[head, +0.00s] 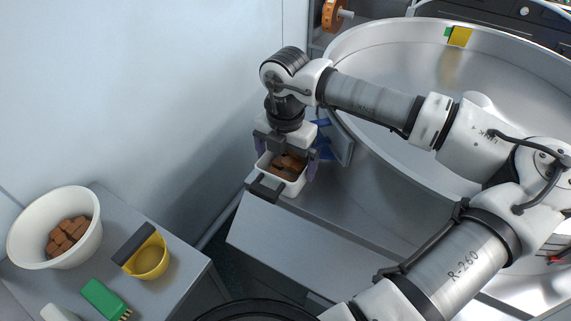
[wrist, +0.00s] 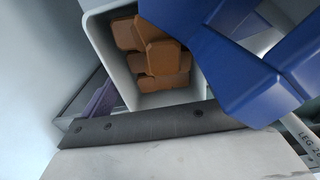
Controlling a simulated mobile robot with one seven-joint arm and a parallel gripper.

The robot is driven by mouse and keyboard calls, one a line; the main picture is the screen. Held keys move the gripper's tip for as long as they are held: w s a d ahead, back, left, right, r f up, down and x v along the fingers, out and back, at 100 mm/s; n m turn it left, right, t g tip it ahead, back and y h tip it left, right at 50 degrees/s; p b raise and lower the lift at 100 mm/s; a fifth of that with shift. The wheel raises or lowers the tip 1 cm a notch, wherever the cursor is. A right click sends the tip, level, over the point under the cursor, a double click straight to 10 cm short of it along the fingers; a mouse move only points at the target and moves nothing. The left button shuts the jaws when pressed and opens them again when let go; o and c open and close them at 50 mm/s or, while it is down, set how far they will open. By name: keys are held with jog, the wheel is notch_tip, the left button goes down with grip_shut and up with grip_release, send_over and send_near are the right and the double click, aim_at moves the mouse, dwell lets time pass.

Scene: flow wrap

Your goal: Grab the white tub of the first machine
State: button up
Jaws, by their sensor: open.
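The white tub (head: 294,189) holds several brown blocks and sits at the end of the grey machine (head: 285,228), by the wall. In the wrist view the tub (wrist: 105,58) is seen from above, with the blocks (wrist: 155,58) inside. My gripper (head: 286,158) is open over the tub, pointing down, with a purple finger at either side of it. One purple finger (wrist: 100,106) shows beside the tub's left wall in the wrist view; the other is hidden there. Whether the fingers touch the tub, I cannot tell.
Blue parts (wrist: 215,60) of the machine stand close on the tub's right. A dark bar (wrist: 150,124) runs along its front. A large metal bowl (head: 375,65) is at right.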

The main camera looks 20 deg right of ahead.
jog(key=shift+f, duration=0.2)
jog(key=c, duration=1)
jog(key=shift+o, duration=0.2)
jog(key=shift+b, duration=0.65)
